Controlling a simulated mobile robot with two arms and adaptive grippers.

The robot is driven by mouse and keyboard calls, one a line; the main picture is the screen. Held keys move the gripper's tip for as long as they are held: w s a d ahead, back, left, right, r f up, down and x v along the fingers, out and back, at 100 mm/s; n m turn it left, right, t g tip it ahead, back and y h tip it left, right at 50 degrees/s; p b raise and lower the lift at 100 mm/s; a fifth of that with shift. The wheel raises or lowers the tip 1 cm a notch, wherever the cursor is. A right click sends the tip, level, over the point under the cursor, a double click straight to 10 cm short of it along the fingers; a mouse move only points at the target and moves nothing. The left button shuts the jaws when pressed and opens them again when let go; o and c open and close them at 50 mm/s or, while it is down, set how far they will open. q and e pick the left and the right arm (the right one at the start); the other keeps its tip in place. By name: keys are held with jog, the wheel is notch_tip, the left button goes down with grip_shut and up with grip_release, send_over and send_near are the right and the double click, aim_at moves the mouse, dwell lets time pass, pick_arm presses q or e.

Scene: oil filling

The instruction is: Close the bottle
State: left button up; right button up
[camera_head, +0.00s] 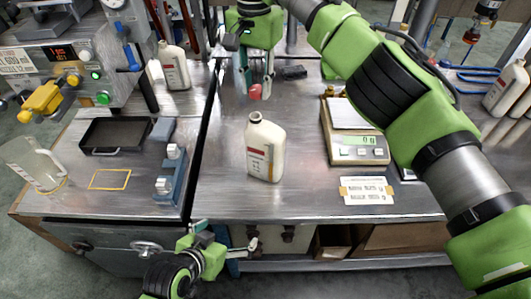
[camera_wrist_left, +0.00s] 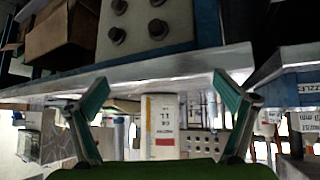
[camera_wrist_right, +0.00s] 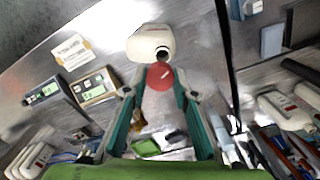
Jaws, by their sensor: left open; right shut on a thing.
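A white bottle (camera_head: 265,148) with a printed label stands upright on the metal table, its dark mouth uncovered. It also shows in the right wrist view (camera_wrist_right: 150,42) and in the left wrist view (camera_wrist_left: 162,128). My right gripper (camera_head: 256,88) is shut on a red cap (camera_head: 255,92), above the table and behind the bottle. The cap (camera_wrist_right: 160,76) sits between the fingertips in the right wrist view, close to the bottle mouth in the picture but apart from it. My left gripper (camera_head: 252,240) is open and empty, low at the table's front edge.
A scale (camera_head: 356,135) and a label card (camera_head: 367,190) lie right of the bottle. A dark tray (camera_head: 115,133), a clear jug (camera_head: 38,165) and a blue fixture (camera_head: 172,175) are on the left. Another white bottle (camera_head: 174,66) stands at the back left. Table around the bottle is clear.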

aim_at(265, 147)
pick_arm(q)
jog(key=w+d+r+t, duration=0.1)
jog(key=w+d+r+t+h, duration=0.1)
jog(key=w+d, duration=0.1)
jog(key=w+d+r+t, duration=0.1)
jog(key=w, duration=0.1)
jog(key=shift+w+d+r+h, duration=0.2)
jog(key=shift+d+h, duration=0.05)
jog(key=shift+h, duration=0.05)
pick_arm(e)
jog(key=shift+a+r, duration=0.2)
jog(key=shift+a, duration=0.05)
pick_arm(q)
jog(key=w+d+r+t, duration=0.2)
jog(key=w+r+t, duration=0.3)
jog(key=r, duration=0.1)
jog(key=shift+r+n+t, duration=0.2)
jog(key=shift+n+t, duration=0.1)
jog(key=shift+n, duration=0.1)
jog(key=x, duration=1.2)
jog(key=c, duration=1.7)
pick_arm(e)
jog(key=shift+f, duration=2.5)
